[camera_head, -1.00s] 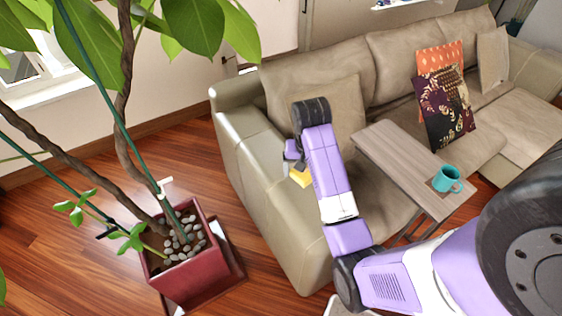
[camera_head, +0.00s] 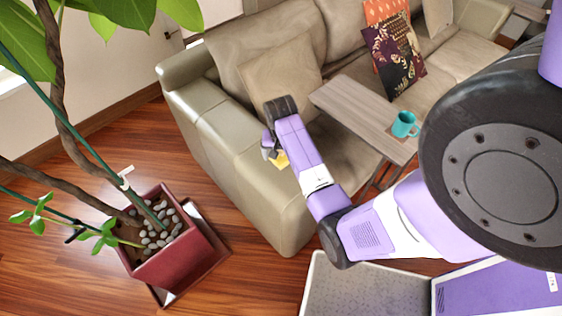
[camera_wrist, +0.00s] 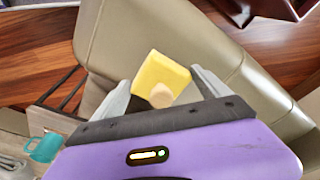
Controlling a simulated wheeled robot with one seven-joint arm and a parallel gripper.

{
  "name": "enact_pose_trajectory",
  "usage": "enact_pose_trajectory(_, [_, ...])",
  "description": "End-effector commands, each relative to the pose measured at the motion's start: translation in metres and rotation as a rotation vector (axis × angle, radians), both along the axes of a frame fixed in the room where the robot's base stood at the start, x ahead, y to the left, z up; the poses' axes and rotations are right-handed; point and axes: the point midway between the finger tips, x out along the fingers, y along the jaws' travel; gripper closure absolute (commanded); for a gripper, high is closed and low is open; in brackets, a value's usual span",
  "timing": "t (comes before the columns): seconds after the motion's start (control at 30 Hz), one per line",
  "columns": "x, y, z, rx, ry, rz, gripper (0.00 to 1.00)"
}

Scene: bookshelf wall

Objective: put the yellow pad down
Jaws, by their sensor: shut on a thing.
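The yellow pad (camera_wrist: 161,74) is a small yellow block with a pale round spot, held between the two fingers of my gripper (camera_wrist: 161,84) in the wrist view. My gripper is shut on it. In the head view my gripper (camera_head: 271,151) points down by the near arm of the beige sofa (camera_head: 215,125), and part of the yellow pad (camera_head: 281,160) shows behind my forearm. The sofa arm lies behind the pad in the wrist view. I cannot tell how high the pad is above it.
A narrow wooden side table (camera_head: 350,105) with a teal mug (camera_head: 404,125) stands right of my arm. A potted plant (camera_head: 165,265) stands on the wooden floor at left. Patterned cushions (camera_head: 397,60) rest on the sofa.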

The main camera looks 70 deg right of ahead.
Motion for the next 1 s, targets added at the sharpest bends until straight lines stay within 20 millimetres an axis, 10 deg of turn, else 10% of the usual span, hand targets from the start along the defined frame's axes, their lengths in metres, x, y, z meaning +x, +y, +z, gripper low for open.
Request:
enact_pose_trajectory(0.83, [0.0, 0.0, -0.05, -0.001, 0.0, 0.0, 0.58])
enact_pose_trajectory(0.87, [0.0, 0.0, -0.049, -0.001, 0.0, 0.0, 0.08])
enact_pose_trajectory(1.0, [0.0, 0.0, -0.048, -0.001, 0.0, 0.0, 0.0])
